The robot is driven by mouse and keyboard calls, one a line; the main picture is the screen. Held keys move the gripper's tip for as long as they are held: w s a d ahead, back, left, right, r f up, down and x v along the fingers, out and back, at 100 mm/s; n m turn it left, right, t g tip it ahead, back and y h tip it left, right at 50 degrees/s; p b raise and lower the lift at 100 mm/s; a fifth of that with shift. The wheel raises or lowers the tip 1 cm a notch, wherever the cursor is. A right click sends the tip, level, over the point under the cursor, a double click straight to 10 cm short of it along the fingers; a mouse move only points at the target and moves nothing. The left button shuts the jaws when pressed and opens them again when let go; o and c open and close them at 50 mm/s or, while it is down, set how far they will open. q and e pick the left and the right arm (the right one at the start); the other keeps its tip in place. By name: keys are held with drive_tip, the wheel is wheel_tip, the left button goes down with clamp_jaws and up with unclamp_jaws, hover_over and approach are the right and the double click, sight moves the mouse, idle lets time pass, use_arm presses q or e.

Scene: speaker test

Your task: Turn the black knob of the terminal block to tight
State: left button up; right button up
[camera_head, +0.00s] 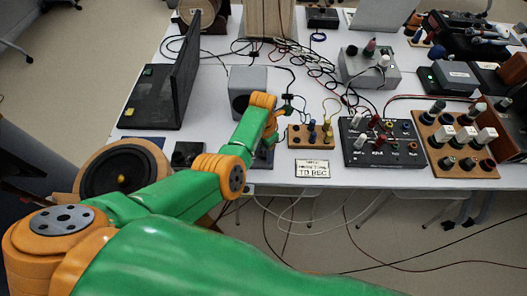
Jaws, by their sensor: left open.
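The arm hides part of the table left of the block. My right gripper is not in view.
A white sign (312,169) lies before the block. A black control box (381,148) stands to its right, then a wooden board (461,167) with several black and white knobs. Loose cables (300,58) cross behind.

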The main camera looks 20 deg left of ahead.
use_arm(q)
drive_tip(key=shift+w+f, duration=0.25)
drive_tip(key=shift+w, duration=0.05)
drive_tip(key=shift+s+r, duration=0.1)
drive_tip(key=shift+s, duration=0.05)
clamp_jaws()
